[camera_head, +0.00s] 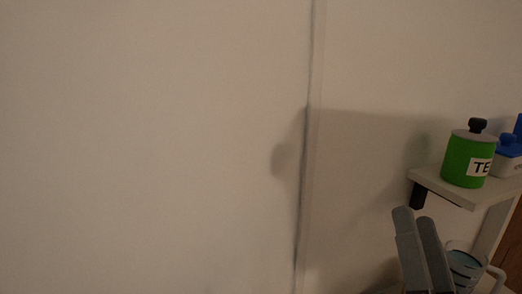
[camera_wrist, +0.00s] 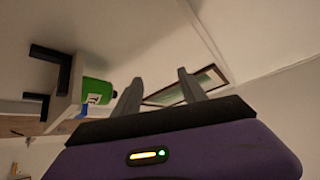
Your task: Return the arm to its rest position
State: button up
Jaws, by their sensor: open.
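My gripper (camera_head: 416,222) shows at the lower right of the head view, with its two grey fingers pointing up and close side by side from that angle. In the wrist view my gripper (camera_wrist: 160,78) has its two fingers clearly apart, with nothing between them. It is in front of the wall, to the left of and below the small shelf in the head view. The rest of my arm is out of the head view.
A green canister (camera_head: 468,157) with a dark knob stands on a white shelf (camera_head: 440,187), beside a blue-lidded white container (camera_head: 508,160). A clear measuring jug (camera_head: 466,268) is below, near my fingers. Bare wall fills the left. A framed picture (camera_wrist: 190,88) shows in the wrist view.

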jog(key=s+f+n+g+y, duration=0.1)
jog(key=s+f+n+g, duration=0.7)
jog(key=s+f, duration=2)
jog(key=shift+s+a+f+g, duration=0.2)
jog(key=shift+s+f+g, duration=0.2)
jog(key=shift+f+g, duration=0.55)
jog(key=shift+o, duration=0.4)
jog(key=shift+r, duration=0.15)
